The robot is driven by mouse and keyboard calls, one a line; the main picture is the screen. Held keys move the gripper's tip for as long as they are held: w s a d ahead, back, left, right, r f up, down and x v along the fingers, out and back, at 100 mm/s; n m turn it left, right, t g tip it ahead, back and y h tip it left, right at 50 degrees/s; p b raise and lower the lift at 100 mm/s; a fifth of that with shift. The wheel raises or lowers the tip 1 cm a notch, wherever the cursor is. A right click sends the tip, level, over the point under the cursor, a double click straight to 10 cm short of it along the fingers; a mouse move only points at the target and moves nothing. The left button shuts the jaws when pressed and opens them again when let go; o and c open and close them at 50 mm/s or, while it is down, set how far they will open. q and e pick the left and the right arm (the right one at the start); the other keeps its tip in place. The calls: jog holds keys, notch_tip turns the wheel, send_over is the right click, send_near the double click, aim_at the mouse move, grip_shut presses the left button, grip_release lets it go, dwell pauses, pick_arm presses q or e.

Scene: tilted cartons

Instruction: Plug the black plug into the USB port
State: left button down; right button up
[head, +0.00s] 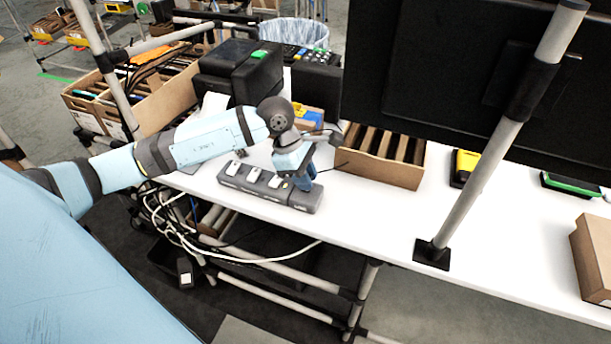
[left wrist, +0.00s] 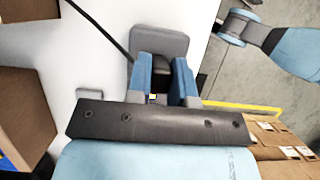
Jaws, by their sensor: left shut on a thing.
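A grey power strip (head: 255,183) with white plugs in several of its sockets lies along the front edge of the white table. My left gripper (head: 303,183) points down at the right end of the strip. In the left wrist view, my left gripper's blue fingers (left wrist: 161,82) are shut on the dark black plug (left wrist: 161,72), mostly hidden between them. The strip's grey end (left wrist: 160,44) is right beyond the fingertips. The USB port is hidden under the fingers, and I cannot tell whether the plug is in it. My right gripper is not in view.
A thin black cable (left wrist: 97,25) runs toward the fingers. A cardboard tray with dividers (head: 380,165) stands just right of the gripper. Black boxes (head: 240,72) stand behind. A grey post (head: 490,150) rises from the table at right. White cables (head: 235,258) hang below the edge.

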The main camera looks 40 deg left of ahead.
pick_arm(q)
jog(key=shift+f+b, duration=0.5)
jog(key=shift+f, duration=0.15)
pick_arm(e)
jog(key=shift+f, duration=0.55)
pick_arm(q)
jog(key=c, duration=0.9)
grip_release()
jog(key=shift+c, duration=0.2)
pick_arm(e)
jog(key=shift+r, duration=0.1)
pick_arm(q)
jog(key=shift+v, duration=1.05)
jog(key=v, duration=1.2)
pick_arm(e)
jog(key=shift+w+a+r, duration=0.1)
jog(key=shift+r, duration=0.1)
pick_arm(q)
jog(key=shift+d+f, duration=0.1)
